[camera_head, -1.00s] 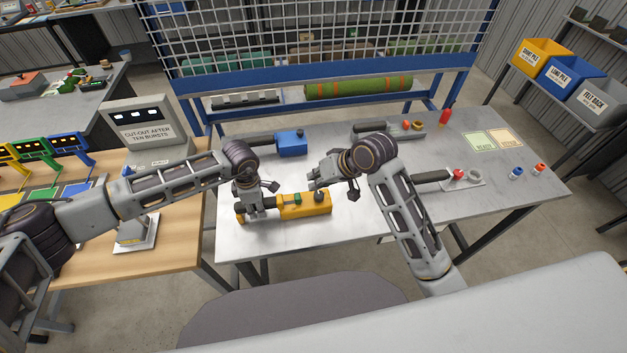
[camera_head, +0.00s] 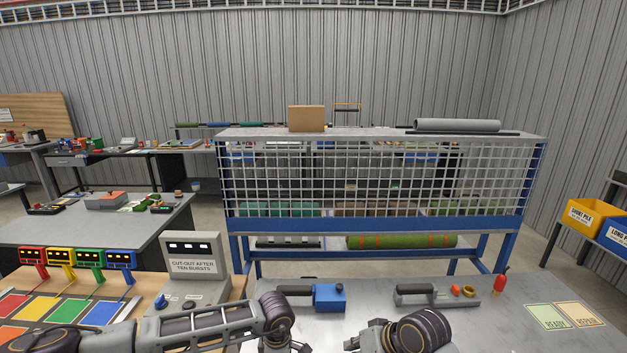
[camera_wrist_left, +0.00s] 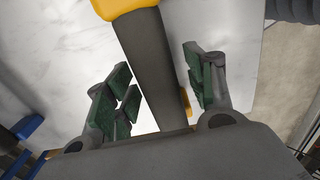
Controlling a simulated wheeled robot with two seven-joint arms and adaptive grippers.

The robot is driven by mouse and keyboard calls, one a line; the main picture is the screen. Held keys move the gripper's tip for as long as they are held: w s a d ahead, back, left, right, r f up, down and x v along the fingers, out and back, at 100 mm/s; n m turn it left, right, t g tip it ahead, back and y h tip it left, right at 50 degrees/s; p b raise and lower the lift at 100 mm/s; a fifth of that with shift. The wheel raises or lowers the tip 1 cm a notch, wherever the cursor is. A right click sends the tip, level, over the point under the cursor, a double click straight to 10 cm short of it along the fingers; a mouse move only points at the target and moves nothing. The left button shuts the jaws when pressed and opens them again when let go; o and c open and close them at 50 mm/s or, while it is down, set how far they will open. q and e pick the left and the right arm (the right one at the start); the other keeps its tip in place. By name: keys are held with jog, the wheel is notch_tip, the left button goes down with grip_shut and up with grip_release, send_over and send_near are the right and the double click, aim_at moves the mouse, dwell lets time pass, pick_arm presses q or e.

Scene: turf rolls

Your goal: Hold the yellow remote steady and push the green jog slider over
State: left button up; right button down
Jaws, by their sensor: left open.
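The yellow remote (camera_wrist_left: 125,8) shows in the left wrist view, with its yellow body cut off by the top edge and a dark grip (camera_wrist_left: 150,65) running down from it. My left gripper (camera_wrist_left: 160,85) is open, its green-padded fingers on either side of the dark grip. I cannot tell whether either finger touches it. In the head view my left gripper (camera_head: 287,346) is cut off at the bottom edge, and so is my right gripper (camera_head: 366,342), whose jaws I cannot make out. The remote lies outside the head view, and the green slider shows in neither current view.
A blue device (camera_head: 329,297) and a grey device with a handle (camera_head: 440,295) lie on the grey table (camera_head: 500,325) beyond my grippers. A cut-out box (camera_head: 194,264) stands left. A blue mesh-fronted rack (camera_head: 375,222) closes off the back.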

pick_arm(q)
notch_tip(320, 180, up, 11)
jog(key=shift+r, duration=0.1)
dwell(0.5)
dwell(0.4)
